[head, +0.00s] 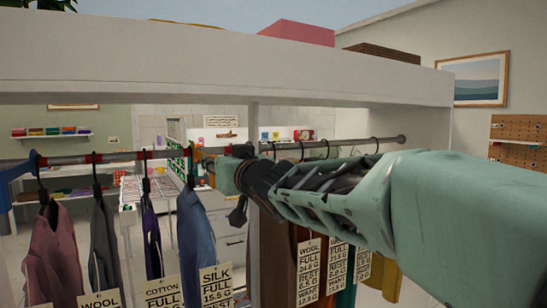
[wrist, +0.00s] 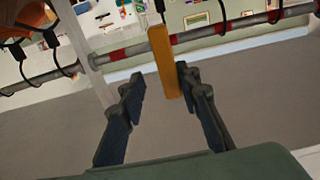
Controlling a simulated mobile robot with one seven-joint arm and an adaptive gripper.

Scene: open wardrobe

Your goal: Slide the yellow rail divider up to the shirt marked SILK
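In the wrist view the yellow rail divider (wrist: 163,60) hangs from the rail as a flat upright bar. Its lower end lies between the fingers of my gripper (wrist: 160,76), closer to the right finger. The fingers are spread, with a clear gap on the left side; I cannot tell whether the right finger touches it. In the head view my gripper (head: 240,182) is at the rail, just right of the blue shirt (head: 196,232) whose tag reads SILK (head: 215,284). I cannot clearly make out the divider there; my gripper likely covers it.
The rail (head: 120,156) has red bands. Left of the blue shirt hang a purple COTTON garment (head: 152,240), a grey WOOL one (head: 104,250) and a pinkish one (head: 53,260). A white shelf (head: 220,65) runs above.

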